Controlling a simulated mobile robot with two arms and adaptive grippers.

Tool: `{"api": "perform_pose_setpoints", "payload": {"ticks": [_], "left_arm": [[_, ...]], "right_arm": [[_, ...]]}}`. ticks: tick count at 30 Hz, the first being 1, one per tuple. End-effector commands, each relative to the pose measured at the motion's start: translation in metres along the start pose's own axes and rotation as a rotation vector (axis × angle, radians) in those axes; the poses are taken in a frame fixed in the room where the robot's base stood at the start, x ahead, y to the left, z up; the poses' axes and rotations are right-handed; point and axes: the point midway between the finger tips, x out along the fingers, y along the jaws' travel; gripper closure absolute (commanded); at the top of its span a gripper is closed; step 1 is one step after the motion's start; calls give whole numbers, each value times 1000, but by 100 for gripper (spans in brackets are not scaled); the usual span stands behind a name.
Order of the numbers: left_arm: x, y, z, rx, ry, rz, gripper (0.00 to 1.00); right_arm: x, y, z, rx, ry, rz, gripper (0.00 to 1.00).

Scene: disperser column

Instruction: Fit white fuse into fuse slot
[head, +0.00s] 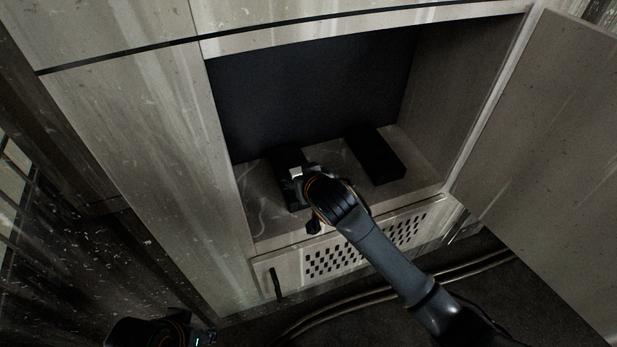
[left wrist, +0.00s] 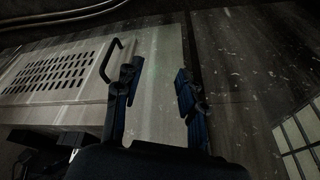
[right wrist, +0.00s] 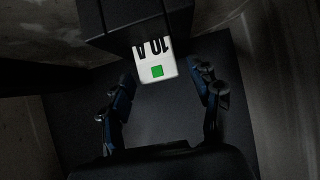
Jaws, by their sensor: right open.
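In the head view a small white part of the fuse (head: 296,172) shows over the left black block (head: 285,160) in the cabinet. My right gripper (head: 312,182) is at the fuse, open, with its fingers on either side and apart from it. My left gripper (left wrist: 158,78) is open and empty, low outside the cabinet.
A second black block (head: 375,154) lies to the right on the cabinet shelf (head: 255,205). The open door (head: 550,150) stands to the right. A vented panel (head: 370,242) with a black handle (head: 275,284) is below. Cables (head: 400,288) run along the floor.

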Motion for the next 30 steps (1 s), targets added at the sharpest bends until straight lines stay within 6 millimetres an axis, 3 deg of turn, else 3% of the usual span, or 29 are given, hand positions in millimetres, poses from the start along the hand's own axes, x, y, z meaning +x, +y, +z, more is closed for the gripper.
{"api": "perform_pose_setpoints", "payload": {"ticks": [2,6,12,18,25,28,30], "left_arm": [[-10,0,-4,0,3,0,60],[16,1,-3,1,-18,3,60],[49,2,1,3,-32,6,60],[66,3,4,5,-38,7,60],[69,3,4,5,-37,7,60],[69,3,4,5,-37,7,60],[69,3,4,5,-37,7,60]], "right_arm": [[-20,0,-3,1,1,-1,37],[-51,0,-3,1,1,-1,37],[-82,0,-2,0,1,0,37],[-97,0,-1,1,0,0,37],[-99,1,1,2,-2,1,37],[-100,7,20,15,-43,10,37],[-104,17,52,33,-111,23,37]]}}
